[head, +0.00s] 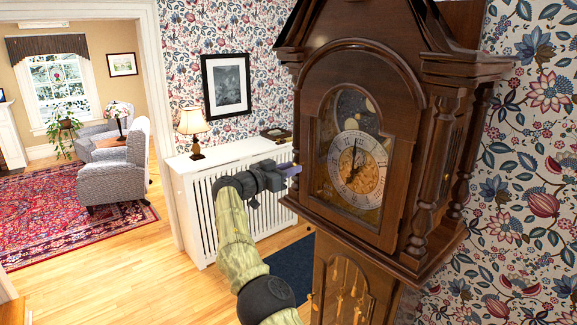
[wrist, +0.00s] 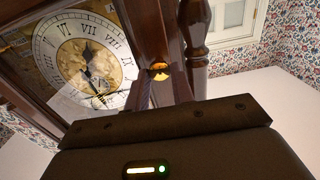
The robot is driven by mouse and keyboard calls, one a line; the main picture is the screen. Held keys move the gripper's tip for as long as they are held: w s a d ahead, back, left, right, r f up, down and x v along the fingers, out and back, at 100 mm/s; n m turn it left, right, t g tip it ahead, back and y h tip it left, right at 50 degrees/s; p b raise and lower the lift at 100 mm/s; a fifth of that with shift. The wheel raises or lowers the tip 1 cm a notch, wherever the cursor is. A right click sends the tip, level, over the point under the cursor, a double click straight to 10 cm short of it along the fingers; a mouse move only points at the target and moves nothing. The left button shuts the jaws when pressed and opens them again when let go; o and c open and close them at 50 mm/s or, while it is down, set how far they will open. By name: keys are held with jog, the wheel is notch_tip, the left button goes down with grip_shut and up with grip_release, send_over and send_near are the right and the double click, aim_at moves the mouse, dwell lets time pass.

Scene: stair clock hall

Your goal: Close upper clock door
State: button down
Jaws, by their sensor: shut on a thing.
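The upper clock door (head: 398,190) is a dark wooden frame with an arched glass pane on the tall clock's hood. The round dial (head: 357,161) shows through its glass. The door looks flush or nearly flush with the hood; I cannot tell whether a small gap is left. My gripper (head: 294,171) is at the door's left edge, level with the dial. In the wrist view, my gripper (wrist: 161,84) is shut on a small brass knob (wrist: 159,68) at the door's edge. The dial (wrist: 85,66) is beside it. The knob is hidden in the head view.
The lower clock door (head: 345,280) is below the hood. A white radiator cover (head: 215,160) with a lamp (head: 193,125) stands behind my arm. A turned column (wrist: 194,40) is close to my fingers. Open wooden floor (head: 110,250) lies to the left.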

jog(key=shift+s+a, duration=0.1)
jog(key=c, duration=1.2)
grip_release()
jog(key=shift+a, duration=0.1)
jog(key=b+v, duration=0.6)
jog(key=v, duration=1.1)
jog(key=shift+s+a+b, duration=0.15)
jog(key=shift+a+b, duration=0.05)
jog(key=shift+b, duration=0.15)
